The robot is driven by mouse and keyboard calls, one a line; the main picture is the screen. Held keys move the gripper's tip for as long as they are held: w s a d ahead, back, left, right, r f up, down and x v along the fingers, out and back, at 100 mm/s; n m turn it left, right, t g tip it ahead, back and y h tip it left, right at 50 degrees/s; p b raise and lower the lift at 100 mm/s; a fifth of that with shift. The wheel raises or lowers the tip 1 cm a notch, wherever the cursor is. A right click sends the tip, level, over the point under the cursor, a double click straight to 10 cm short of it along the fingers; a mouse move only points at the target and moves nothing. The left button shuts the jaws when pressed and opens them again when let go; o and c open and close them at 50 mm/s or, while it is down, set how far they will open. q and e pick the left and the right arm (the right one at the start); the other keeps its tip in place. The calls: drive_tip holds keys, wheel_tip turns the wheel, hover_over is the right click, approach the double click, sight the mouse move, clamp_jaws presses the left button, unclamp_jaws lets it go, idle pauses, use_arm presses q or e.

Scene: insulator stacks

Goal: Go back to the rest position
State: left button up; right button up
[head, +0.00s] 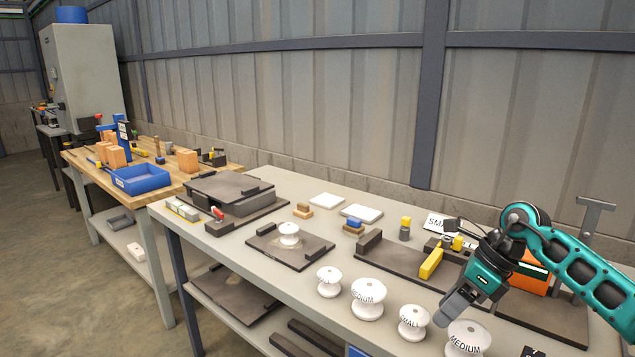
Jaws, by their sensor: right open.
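My right gripper (446,314) comes in from the right on a teal and black arm and points down and left over the front right of the grey table (270,194). Its jaws are open, and I see nothing held in them. Its tip is close to a white insulator marked MEDIUM (468,338) and a white insulator marked SMALL (413,323); I cannot tell whether it touches either. Another MEDIUM insulator (368,298) and a smaller white one (329,282) stand to the left. One white insulator (289,234) stands on a dark plate (270,250). My left gripper is out of view.
A yellow-handled fixture (431,263) and an orange box (530,275) stand near my right arm. A grey T-shaped post (592,212) rises behind it. A dark press-like block (228,188) sits at the table's far left. A wooden bench with a blue bin (141,180) stands beyond.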

drive_tip(key=s+a+f+m+t+y, duration=0.1)
drive_tip(key=s+a+m+t+y, duration=0.2)
drive_tip(key=a+m+t+y, duration=0.4)
drive_tip(key=s+a+m+t+y, duration=0.2)
drive_tip(key=s+a+m+y, duration=0.2)
drive_tip(key=a+m, duration=0.55)
drive_tip(key=s+d+f+m+h, duration=0.5)
drive_tip(key=s+f+m+h, duration=0.2)
drive_tip(key=f+m, duration=0.3)
drive_tip(key=s+d+f+m+t+h, duration=0.1)
drive_tip(key=s+d+f+m+h, duration=0.3)
drive_tip(key=m, duration=1.3)
drive_tip(key=s+f+h, duration=0.3)
drive_tip(key=s+f, duration=0.2)
drive_tip(key=f, duration=0.1)
drive_tip(key=shift+s+d+f+h, duration=0.2)
drive_tip(key=shift+s+d+h, duration=0.05)
drive_tip(key=shift+d+h, duration=0.15)
